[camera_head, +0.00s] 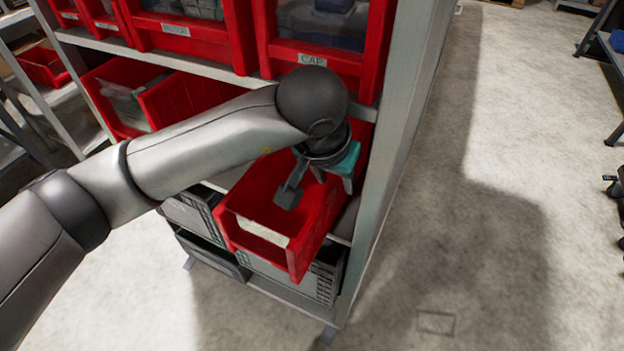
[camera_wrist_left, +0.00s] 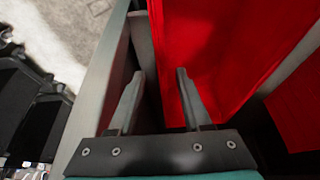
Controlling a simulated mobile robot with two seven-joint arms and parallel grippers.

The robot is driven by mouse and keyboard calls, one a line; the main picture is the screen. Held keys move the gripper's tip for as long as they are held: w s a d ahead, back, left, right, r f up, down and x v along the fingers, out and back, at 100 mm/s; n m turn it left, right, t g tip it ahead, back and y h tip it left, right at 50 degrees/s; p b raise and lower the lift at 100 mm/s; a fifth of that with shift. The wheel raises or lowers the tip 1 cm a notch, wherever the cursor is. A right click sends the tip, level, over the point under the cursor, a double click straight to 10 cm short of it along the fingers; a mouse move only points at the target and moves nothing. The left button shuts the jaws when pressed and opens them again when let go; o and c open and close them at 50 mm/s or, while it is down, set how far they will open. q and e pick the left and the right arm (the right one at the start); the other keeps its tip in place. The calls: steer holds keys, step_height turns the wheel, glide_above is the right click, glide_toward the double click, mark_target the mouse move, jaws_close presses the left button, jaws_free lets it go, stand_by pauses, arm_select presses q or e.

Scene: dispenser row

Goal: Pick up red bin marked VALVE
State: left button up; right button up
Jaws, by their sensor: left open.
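A red open-front bin (camera_head: 262,200) sits on the lower shelf at the right end of the rack, its front sticking out. A pale plate shows at its front, but I cannot read any VALVE marking. My left gripper (camera_head: 308,186) is open over this bin, near its right wall. In the left wrist view the open fingers of the gripper (camera_wrist_left: 158,76) straddle the edge of a red bin (camera_wrist_left: 215,50). One finger is over the red surface and the other lies outside, toward the grey post. Whether they touch the wall is unclear. My right gripper is not in view.
A grey rack post (camera_head: 388,150) stands close to the right of the bin. A red bin labelled CAP (camera_head: 325,60) hangs above. Another red bin (camera_head: 120,95) is to the left, behind my arm. Grey crates (camera_head: 290,277) are below.

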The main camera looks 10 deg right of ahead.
mark_target(337, 191)
arm_select(q)
steer(key=shift+x, duration=0.9)
steer(key=b+x, duration=0.1)
steer(key=x, duration=0.3)
steer(key=shift+a+f+b, duration=0.1)
steer(key=shift+a+b, duration=0.1)
steer(key=shift+b, duration=0.15)
steer(key=shift+w+d+f, duration=0.2)
steer(key=shift+w+f, duration=0.1)
steer(key=shift+f, duration=0.25)
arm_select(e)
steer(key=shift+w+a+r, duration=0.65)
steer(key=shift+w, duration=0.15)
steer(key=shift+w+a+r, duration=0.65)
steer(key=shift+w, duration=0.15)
arm_select(q)
steer(key=shift+c, duration=0.3)
jaws_close()
